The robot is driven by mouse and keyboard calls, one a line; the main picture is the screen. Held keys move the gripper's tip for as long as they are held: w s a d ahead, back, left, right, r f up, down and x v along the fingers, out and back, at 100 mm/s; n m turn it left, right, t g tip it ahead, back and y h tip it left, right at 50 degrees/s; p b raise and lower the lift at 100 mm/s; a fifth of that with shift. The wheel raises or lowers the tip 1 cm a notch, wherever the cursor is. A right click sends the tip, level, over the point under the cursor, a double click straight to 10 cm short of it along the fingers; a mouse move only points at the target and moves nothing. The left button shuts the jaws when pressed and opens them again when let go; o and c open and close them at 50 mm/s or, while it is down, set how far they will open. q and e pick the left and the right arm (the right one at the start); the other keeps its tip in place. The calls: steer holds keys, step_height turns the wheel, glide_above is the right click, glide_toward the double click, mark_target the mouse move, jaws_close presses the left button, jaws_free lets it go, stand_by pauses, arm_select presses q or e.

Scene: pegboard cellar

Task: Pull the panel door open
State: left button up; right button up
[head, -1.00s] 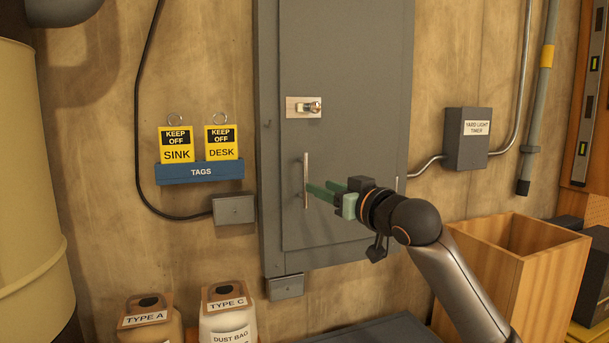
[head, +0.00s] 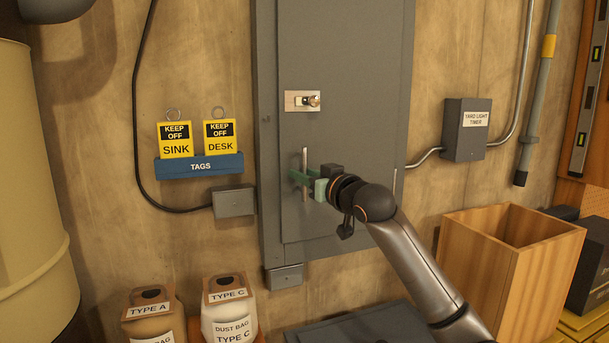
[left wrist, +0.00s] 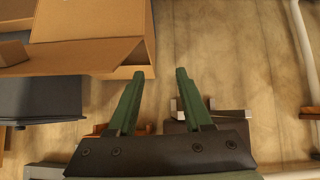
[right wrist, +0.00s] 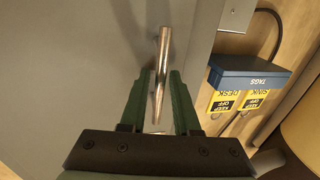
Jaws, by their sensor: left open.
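The grey panel door (head: 355,60) is flat in its frame in the head view, with no gap showing. Its upright metal handle (head: 305,158) is at lower left, below a latch plate with a knob (head: 302,101). My right gripper (head: 298,178) is at the handle's lower half. In the right wrist view, its green fingers (right wrist: 157,76) stand one on each side of the handle (right wrist: 163,60), with a gap between them. My left gripper (left wrist: 160,73) shows only in the left wrist view, open and empty.
A blue tag holder (head: 200,167) with two yellow tags hangs left of the panel. A wooden box (head: 500,280) stands at lower right, below the timer box (head: 466,135). Labelled bags (head: 228,310) stand at lower left. A cream drum (head: 30,190) is at the far left.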

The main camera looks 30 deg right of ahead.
jaws_close()
stand_by(1.1)
